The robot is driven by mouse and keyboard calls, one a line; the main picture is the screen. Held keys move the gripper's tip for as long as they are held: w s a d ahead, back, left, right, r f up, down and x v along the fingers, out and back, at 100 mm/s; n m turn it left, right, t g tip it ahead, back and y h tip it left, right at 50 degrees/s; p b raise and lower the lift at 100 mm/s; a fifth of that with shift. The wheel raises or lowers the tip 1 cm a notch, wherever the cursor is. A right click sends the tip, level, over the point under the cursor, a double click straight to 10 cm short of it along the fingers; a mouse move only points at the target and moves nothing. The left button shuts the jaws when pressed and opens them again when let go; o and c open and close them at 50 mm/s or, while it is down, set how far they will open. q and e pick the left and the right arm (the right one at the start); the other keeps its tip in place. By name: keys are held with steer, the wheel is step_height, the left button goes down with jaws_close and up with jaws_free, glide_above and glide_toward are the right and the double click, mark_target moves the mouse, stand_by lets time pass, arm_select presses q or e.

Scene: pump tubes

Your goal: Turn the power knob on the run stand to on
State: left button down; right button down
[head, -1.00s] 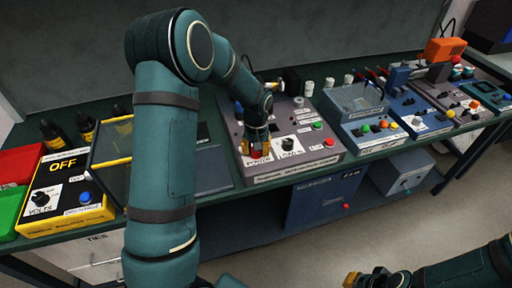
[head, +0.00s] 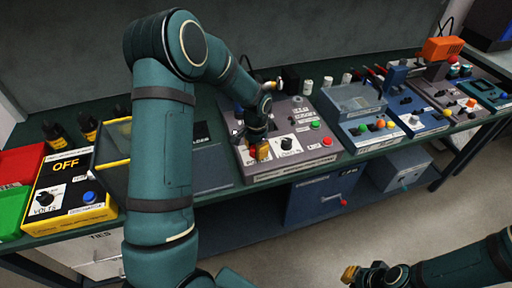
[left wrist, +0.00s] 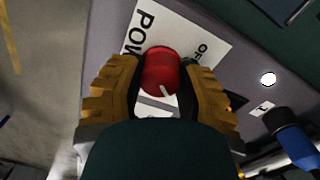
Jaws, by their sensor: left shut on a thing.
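The run stand (head: 318,165) is the grey panel in the middle of the bench. My left gripper (head: 262,152) is down at its front left, over the power knob. In the left wrist view, the red round power knob (left wrist: 162,72) sits between my left fingers (left wrist: 160,82), which are shut on it from both sides. A short white mark shows on the knob's near edge. A white label (left wrist: 186,25) with partly hidden lettering, "POW" and "OF", lies around it. My right gripper (head: 350,274) is at the bottom edge, far from the stand; its jaw opening is unclear.
A black dial (head: 287,143) and green and red buttons (head: 315,125) are right of the knob on the stand. A yellow-edged box reading OFF (head: 68,165) is at left. In the wrist view a blue-capped part (left wrist: 290,140) stands near the right finger.

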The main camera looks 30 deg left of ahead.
arm_select(q)
steer(key=shift+f+m, duration=0.1)
steer(key=shift+m, duration=0.4)
steer(key=shift+d, duration=0.1)
steer(key=c, duration=0.6)
jaws_free()
steer(key=shift+o, duration=0.2)
step_height(320, 180, up, 12)
stand_by(0.3)
